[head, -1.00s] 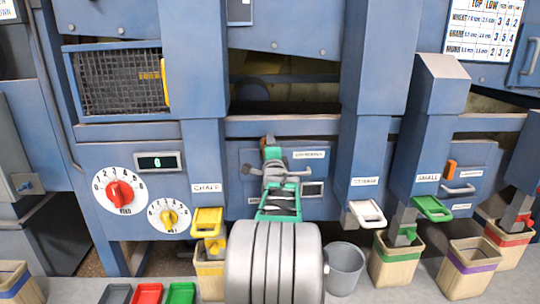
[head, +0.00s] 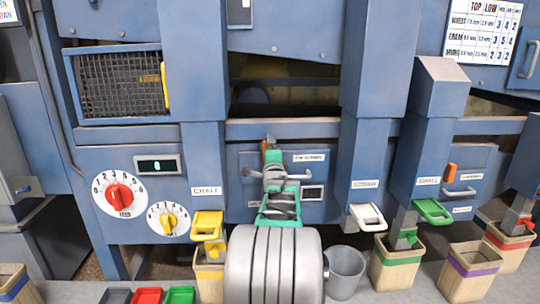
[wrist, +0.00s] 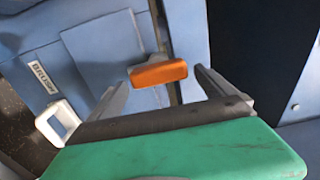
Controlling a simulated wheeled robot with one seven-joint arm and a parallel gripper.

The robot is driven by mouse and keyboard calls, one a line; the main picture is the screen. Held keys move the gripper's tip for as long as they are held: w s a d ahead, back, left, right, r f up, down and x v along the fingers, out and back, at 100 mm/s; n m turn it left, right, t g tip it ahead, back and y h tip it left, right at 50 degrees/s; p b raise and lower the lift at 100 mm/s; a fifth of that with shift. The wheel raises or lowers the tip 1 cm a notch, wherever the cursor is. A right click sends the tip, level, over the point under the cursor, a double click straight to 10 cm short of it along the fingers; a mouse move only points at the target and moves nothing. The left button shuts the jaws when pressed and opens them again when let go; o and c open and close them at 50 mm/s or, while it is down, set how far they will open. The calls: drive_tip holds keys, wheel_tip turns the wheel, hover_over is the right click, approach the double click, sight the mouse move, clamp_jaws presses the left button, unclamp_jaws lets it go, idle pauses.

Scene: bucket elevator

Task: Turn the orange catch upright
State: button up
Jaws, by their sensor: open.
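The orange catch (wrist: 158,74) is a small block on the blue machine. In the wrist view it lies ahead of my gripper (wrist: 164,84), between the two grey fingers, with a visible gap on the right side. The fingers are apart and hold nothing. In the head view the catch (head: 265,146) shows only as a narrow sliver, mostly hidden behind my green and grey gripper (head: 272,152), at the middle door. I cannot tell from this whether the fingers touch it.
A second orange catch (head: 450,169) sits by the right door's handle (head: 459,191). A white slide handle (head: 366,216) and a green one (head: 433,210) hang from chutes to the right. A grey bucket (head: 345,272) and wooden bins (head: 397,272) stand below.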

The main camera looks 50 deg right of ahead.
drive_tip(key=v, duration=0.8)
drive_tip(key=shift+b, duration=0.3)
